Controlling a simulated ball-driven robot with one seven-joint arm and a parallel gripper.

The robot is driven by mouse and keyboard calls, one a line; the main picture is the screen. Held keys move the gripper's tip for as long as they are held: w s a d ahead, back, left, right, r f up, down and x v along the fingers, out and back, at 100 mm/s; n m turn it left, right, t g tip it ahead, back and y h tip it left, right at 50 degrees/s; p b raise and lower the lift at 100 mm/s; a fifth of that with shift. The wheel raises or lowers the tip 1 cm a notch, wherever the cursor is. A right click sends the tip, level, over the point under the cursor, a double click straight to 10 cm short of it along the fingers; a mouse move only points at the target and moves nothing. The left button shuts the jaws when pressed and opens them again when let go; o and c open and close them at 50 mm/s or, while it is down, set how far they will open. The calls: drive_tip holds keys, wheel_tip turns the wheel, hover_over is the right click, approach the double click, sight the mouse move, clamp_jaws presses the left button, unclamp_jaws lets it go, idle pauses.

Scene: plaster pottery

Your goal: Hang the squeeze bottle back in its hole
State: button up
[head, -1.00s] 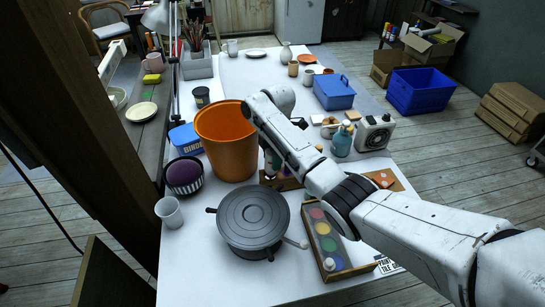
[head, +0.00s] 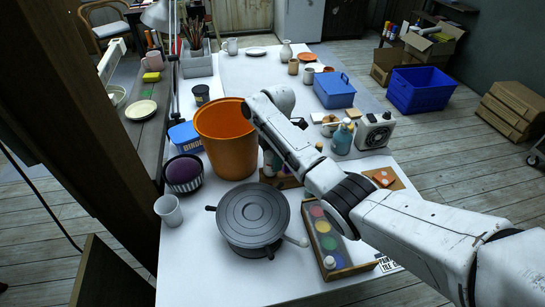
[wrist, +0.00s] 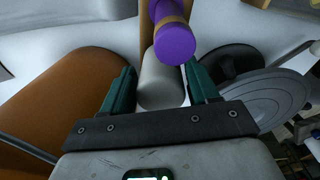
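In the wrist view my gripper (wrist: 161,88) has its two teal fingers close along both sides of a pale grey cylinder, which looks like the squeeze bottle (wrist: 161,80). The fingers appear to touch it. A purple bottle (wrist: 175,42) with a tan band overlaps its far end. A brown wooden strip, perhaps the rack (wrist: 149,35), lies behind; no empty hole can be made out. In the head view the wooden rack (head: 287,183) shows partly beside the orange bucket; my arm hides most of the gripper and bottles there.
The orange bucket (head: 227,145) stands close left of the gripper, and a lidded dark pot (head: 252,216) stands in front. A paint tray (head: 327,240) lies right of the pot. A blue spray bottle (head: 342,138) and a small heater-like box (head: 374,131) stand beyond the arm.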

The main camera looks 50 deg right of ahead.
drive_tip(key=o, duration=0.3)
drive_tip(key=r, duration=1)
drive_tip(key=shift+s+d+r, duration=0.1)
drive_tip(key=shift+d+r, duration=0.25)
drive_tip(key=shift+d, duration=0.05)
